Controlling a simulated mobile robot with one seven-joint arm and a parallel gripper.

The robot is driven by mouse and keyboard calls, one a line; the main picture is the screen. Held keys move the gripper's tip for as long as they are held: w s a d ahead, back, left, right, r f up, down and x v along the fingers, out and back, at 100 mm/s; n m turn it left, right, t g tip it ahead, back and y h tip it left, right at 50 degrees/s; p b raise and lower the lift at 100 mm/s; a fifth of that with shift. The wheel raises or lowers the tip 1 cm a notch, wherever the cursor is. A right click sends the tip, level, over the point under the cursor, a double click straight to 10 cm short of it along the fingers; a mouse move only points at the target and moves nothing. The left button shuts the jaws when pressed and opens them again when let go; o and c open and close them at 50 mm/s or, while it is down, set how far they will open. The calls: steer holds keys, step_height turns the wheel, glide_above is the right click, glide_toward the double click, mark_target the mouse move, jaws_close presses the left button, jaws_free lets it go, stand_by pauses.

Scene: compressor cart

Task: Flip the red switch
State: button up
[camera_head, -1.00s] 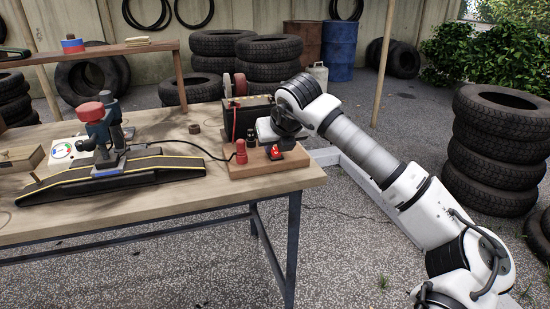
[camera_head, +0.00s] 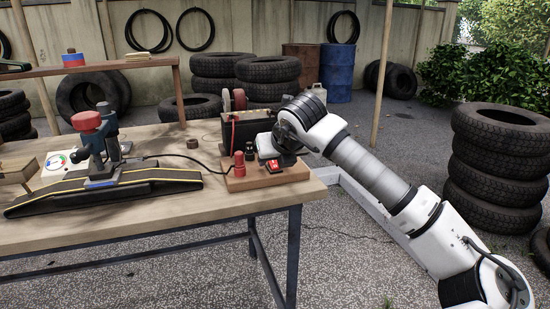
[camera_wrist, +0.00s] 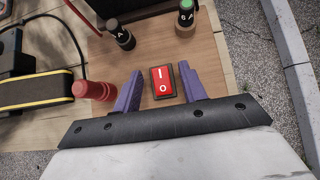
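The red rocker switch (camera_head: 281,162) sits in a black frame on a wooden board (camera_head: 262,180) at the table's right end. In the wrist view the switch (camera_wrist: 162,82) shows a white I on its far half and an O on its near half. I cannot tell which half is pressed in. My gripper (camera_wrist: 160,70) is open, with its two purple fingers apart, one on each side of the switch in the picture. Nothing is between them but the switch below, and contact is not visible. In the head view my gripper (camera_head: 268,146) is just above and behind the switch; its fingers are hidden.
A red cylinder (camera_wrist: 94,90) stands close left of my left finger. A black knob (camera_wrist: 121,35) and a green-topped button (camera_wrist: 185,14) are beyond the switch. A black box (camera_head: 245,128) stands behind the board.

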steer(key=p+v, duration=0.1)
steer(key=v, duration=1.2)
steer(key=shift+s+r, duration=0.25)
steer(key=shift+s, duration=0.05)
